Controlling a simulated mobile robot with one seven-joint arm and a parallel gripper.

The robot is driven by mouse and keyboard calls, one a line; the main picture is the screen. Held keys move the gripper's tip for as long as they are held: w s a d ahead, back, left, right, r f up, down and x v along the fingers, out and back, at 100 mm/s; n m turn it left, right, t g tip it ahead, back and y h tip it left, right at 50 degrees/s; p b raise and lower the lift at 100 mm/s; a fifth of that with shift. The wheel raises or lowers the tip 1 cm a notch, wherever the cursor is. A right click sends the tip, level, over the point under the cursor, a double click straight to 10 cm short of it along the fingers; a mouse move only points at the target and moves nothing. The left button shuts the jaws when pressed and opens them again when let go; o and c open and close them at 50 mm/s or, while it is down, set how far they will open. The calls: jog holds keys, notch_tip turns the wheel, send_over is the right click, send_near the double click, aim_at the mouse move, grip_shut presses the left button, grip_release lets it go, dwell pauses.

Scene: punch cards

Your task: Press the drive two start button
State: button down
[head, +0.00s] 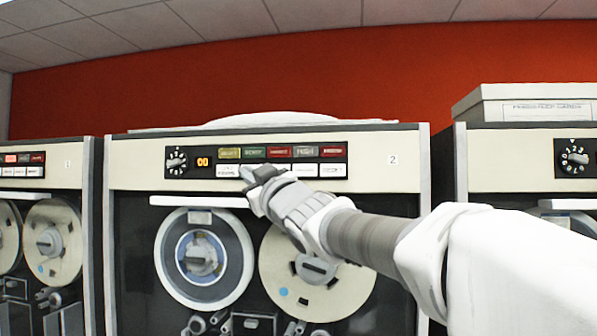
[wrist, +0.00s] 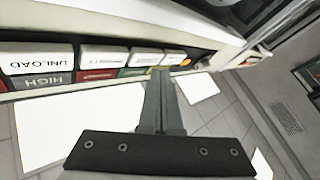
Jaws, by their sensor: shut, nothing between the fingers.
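The drive two tape unit (head: 140,179) stands in the middle of the head view, marked with a 2. Its control panel (head: 214,160) has a row of coloured lamps above a row of white buttons. My gripper (head: 251,173) is shut and empty, its fingertips in front of the second white button from the left, which they mostly hide. Its label cannot be read. In the wrist view the fingertips (wrist: 161,72) are close to the button row, near a white button (wrist: 155,57). Whether they touch it I cannot tell.
A white button reading UNLOAD (wrist: 38,58) is at the left of the wrist view. A round selector knob (head: 176,161) and an orange display (head: 203,161) sit left of the buttons. Tape reels (head: 238,262) lie below. Other drives flank this one, with a box (head: 525,104) on the right one.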

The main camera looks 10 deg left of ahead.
jog(key=shift+w, duration=0.15)
jog(key=shift+w, duration=0.3)
jog(key=shift+w+d+p, duration=0.1)
jog(key=shift+w+p, duration=0.4)
dwell(0.6)
dwell(0.4)
jog(key=shift+s+b, duration=0.6)
jog(key=shift+s, duration=0.35)
jog(key=shift+s, duration=0.1)
jog(key=s, duration=0.1)
jog(key=s+b, duration=0.1)
jog(key=s, duration=0.1)
jog(key=s+b, duration=0.1)
jog(key=shift+s+a, duration=0.3)
jog(key=shift+s, duration=0.1)
